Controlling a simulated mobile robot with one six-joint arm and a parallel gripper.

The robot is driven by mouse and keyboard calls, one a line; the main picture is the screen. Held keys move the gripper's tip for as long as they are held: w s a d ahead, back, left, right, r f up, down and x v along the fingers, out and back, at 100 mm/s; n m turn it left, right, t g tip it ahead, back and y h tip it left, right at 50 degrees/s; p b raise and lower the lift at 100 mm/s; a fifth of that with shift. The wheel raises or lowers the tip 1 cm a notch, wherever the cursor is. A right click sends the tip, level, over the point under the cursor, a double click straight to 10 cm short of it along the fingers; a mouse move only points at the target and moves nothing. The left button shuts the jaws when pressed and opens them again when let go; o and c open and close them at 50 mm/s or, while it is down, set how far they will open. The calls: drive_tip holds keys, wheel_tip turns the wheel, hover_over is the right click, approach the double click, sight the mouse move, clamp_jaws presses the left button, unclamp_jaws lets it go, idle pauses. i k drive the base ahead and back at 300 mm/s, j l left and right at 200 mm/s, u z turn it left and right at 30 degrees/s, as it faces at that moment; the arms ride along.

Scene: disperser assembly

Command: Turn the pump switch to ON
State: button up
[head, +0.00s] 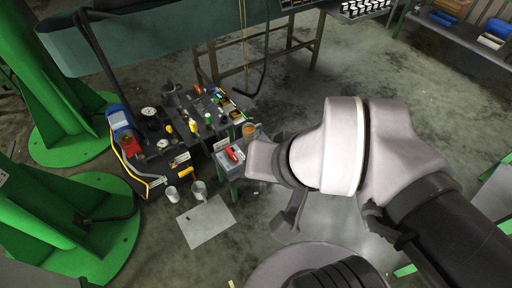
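A dark pump-like unit (150,145) with round gauges, a blue part (121,122) and a yellow tube or handle (131,172) stands on the floor at centre left in the head view. To its right, a grey box (229,157) carries a red part (235,153). The pump switch is too small to make out, and I cannot tell its position. My gripper (288,210) shows partly below and left of my pale wrist, right of the grey box and apart from it. Its fingers are mostly hidden, so its opening cannot be judged.
Small bottles and tools crowd a dark surface (207,118) behind the grey box. Metal cups (199,188) stand near a pale floor plate (207,222). Green column bases (75,140) block the left. A workbench (250,70) stands behind. Open floor lies around the plate.

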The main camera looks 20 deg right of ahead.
sight(232, 156)
drive_tip(key=i+l+u, duration=0.2)
drive_tip(key=i, duration=0.3)
drive_tip(key=i+l+u, duration=0.25)
drive_tip(key=i+l, duration=0.25)
drive_tip(key=i+j+z, duration=0.2)
drive_tip(key=j, duration=0.15)
drive_tip(key=i+j+z, duration=0.2)
drive_tip(key=j, duration=0.2)
drive_tip(key=j+z, duration=0.2)
drive_tip(key=j, duration=0.15)
